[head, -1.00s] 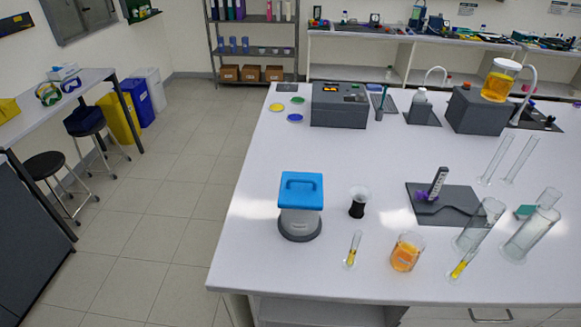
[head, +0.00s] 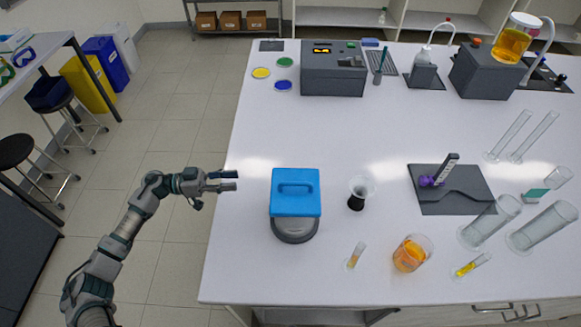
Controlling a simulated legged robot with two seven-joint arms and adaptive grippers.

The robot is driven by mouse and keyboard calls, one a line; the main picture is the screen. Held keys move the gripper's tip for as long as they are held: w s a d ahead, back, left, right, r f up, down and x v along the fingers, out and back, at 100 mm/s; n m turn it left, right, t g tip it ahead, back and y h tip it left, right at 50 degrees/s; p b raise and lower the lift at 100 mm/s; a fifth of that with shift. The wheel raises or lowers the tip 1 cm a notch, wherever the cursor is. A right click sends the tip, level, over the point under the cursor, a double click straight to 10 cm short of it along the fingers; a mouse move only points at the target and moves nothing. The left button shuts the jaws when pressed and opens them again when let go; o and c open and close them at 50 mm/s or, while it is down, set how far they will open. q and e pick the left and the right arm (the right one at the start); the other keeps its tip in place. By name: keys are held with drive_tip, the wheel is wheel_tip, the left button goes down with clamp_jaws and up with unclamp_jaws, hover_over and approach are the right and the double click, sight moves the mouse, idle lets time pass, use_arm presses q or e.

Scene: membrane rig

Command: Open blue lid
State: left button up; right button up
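The blue lid (head: 296,200), with a raised handle on top, sits closed on a round grey base (head: 294,232) near the left side of the white bench. My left gripper (head: 232,180) is at the left edge of the bench, to the left of the blue lid and clear of it. Its two fingers point right toward the lid and are apart with nothing between them. My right gripper is not in view.
A small flask with a dark lower part (head: 357,192) stands just right of the lid. A beaker of orange liquid (head: 410,254) and a small tube (head: 355,256) stand nearer the front. A grey box device (head: 333,75) stands farther back. The bench between is clear.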

sight(288, 182)
use_arm(q)
drive_tip(key=shift+m+g, duration=0.4)
drive_tip(key=shift+g, duration=0.4)
drive_tip(key=d, duration=0.5)
drive_tip(key=s+d+r+p, duration=0.1)
drive_tip(key=d, duration=0.5)
drive_tip(key=d+p, duration=0.1)
drive_tip(key=d, duration=0.4)
drive_tip(key=shift+s+d+r, duration=0.3)
drive_tip(key=shift+d, duration=0.1)
drive_tip(key=shift+d+f, duration=0.15)
drive_tip(key=shift+d, duration=0.75)
drive_tip(key=shift+d, duration=0.1)
drive_tip(key=shift+d, duration=0.1)
clamp_jaws()
